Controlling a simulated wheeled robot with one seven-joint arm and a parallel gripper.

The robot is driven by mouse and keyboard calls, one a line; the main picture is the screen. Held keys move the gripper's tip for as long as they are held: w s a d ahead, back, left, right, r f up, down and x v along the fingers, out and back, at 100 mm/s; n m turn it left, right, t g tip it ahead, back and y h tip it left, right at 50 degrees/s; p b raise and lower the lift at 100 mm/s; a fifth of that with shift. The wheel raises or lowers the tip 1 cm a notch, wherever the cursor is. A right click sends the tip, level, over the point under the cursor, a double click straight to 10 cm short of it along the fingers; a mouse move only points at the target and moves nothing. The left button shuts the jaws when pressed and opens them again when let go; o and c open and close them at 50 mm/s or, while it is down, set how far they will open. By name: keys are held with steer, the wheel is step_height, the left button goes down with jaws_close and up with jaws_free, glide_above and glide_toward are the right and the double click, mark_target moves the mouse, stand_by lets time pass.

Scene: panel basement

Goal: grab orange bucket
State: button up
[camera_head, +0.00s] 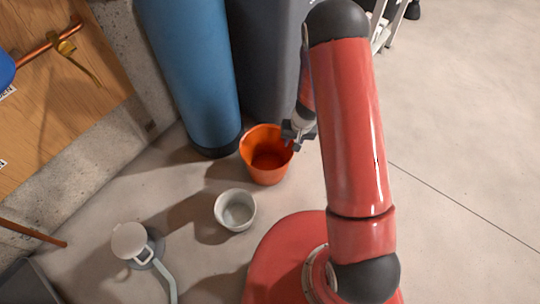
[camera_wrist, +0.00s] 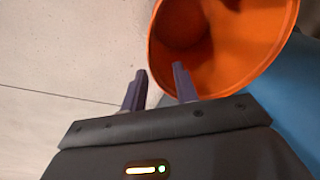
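The orange bucket (camera_head: 267,158) stands upright on the floor in the head view, in front of the blue and dark cylinders. My gripper (camera_head: 291,143) is at its right rim. In the wrist view, the orange bucket (camera_wrist: 215,45) fills the upper right, with its open inside showing. My gripper (camera_wrist: 160,78) is open there, its two dark fingers apart. The left finger shows outside the rim and the right finger overlaps the bucket's opening. The near rim lies between the fingertips in the picture. I cannot tell whether either finger touches it.
A small grey-white pot (camera_head: 235,211) stands in front of the bucket. A tall blue cylinder (camera_head: 192,70) and a dark cylinder (camera_head: 268,60) stand close behind. A pale round-topped object (camera_head: 131,242) is at the lower left.

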mark_target(291, 151)
steer(key=f, duration=0.3)
steer(key=f+b, duration=0.1)
steer(key=f, duration=0.3)
steer(key=shift+w+a, duration=0.1)
steer(key=shift+w, duration=0.1)
steer(key=shift+c, duration=0.4)
jaws_close()
stand_by(0.7)
